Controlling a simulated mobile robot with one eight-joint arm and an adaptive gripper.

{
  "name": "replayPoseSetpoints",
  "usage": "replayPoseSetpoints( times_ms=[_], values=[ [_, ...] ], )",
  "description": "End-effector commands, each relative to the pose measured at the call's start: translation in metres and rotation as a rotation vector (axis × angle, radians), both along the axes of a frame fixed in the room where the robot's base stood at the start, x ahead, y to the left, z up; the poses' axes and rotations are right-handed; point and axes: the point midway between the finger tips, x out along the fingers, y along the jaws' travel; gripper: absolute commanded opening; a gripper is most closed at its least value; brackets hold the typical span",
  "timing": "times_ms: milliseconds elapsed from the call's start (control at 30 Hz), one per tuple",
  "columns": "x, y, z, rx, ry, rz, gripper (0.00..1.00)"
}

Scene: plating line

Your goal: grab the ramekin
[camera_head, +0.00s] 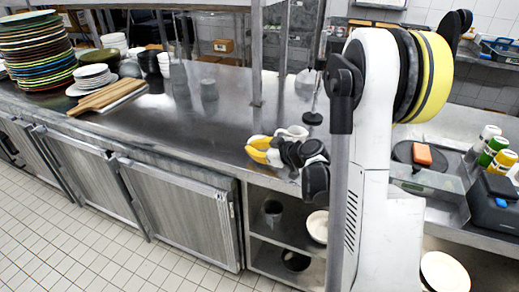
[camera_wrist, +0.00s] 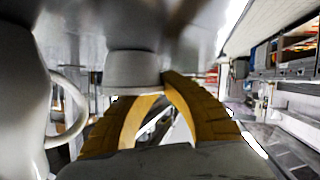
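In the wrist view, which looks upside down, a small pale ramekin (camera_wrist: 132,70) stands on the steel counter, base toward the top. My gripper (camera_wrist: 150,95) has two yellow fingers reaching to it. The right-hand fingertip is beside the ramekin's edge; the other tip is hidden at its rim. I cannot tell whether they touch it. In the head view my gripper (camera_head: 254,148) is low over the counter's front edge, its two yellow fingers slightly apart. The ramekin cannot be made out clearly there.
A white mug (camera_wrist: 25,90) with a handle stands close on the left in the wrist view. Stacked plates (camera_head: 36,50) and a wooden board (camera_head: 105,95) lie at the far left. The middle of the counter (camera_head: 170,130) is clear.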

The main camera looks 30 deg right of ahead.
Motion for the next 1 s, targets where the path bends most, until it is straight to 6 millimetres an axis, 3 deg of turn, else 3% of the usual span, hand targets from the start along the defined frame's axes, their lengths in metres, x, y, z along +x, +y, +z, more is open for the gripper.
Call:
replayPoseSetpoints(
  times_ms=[467,1000],
  values=[
    [0.0,0.0,0.012,0.0,0.0,0.0,0.0],
    [0.0,0.0,0.069,0.0,0.0,0.0,0.0]
  ],
)
